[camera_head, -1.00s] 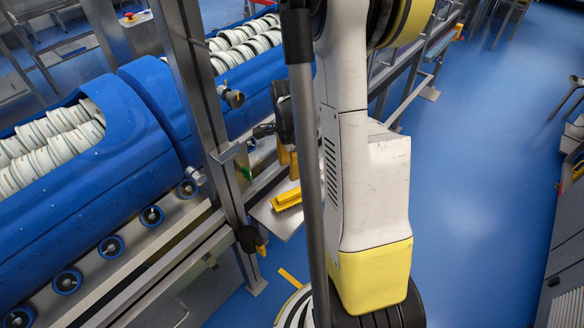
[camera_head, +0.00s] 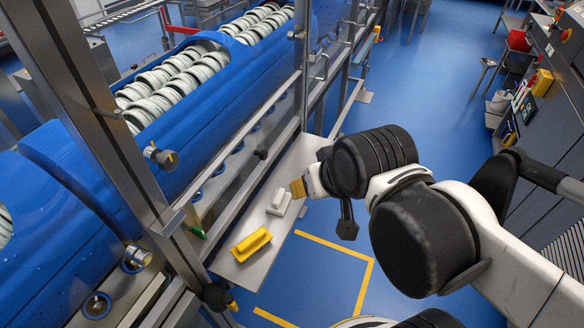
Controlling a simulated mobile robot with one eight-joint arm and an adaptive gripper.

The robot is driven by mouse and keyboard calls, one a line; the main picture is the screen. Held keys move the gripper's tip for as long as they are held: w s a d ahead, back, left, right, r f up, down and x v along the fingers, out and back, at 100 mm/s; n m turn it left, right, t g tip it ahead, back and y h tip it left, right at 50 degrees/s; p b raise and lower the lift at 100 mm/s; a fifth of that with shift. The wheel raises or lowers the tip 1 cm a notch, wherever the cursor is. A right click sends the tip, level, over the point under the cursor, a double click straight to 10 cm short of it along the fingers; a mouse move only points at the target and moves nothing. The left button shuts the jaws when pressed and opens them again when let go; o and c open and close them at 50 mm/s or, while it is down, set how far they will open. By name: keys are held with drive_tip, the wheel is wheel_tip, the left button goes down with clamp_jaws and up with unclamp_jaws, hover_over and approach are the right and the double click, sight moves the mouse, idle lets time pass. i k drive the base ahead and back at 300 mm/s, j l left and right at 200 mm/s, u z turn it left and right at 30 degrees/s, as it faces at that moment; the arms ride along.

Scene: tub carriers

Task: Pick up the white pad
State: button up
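The white pad (camera_head: 279,201) lies on a narrow grey metal shelf (camera_head: 225,263), near its right edge. A yellow pad (camera_head: 251,244) with a raised grip lies on the same shelf, nearer to me. My gripper (camera_head: 298,188), with tan-yellow fingertips, is just right of the white pad's far end, at the end of my black and white arm. I see it from the side, so its opening, its height and whether it touches the pad are unclear. Nothing shows held in it.
Steel frame posts (camera_head: 102,130) and blue tubs (camera_head: 205,85) filled with pale ringed parts stand left of the shelf. Yellow tape (camera_head: 333,246) marks the blue floor right of it. Dark cabinets (camera_head: 545,95) line the far right. Open floor lies between.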

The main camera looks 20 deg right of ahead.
sight(279, 203)
drive_tip(key=u, duration=3.25)
drive_tip(key=z, duration=3.3)
drive_tip(key=i+l+z, duration=0.2)
drive_tip(key=i+l, duration=0.15)
drive_tip(key=i, duration=0.15)
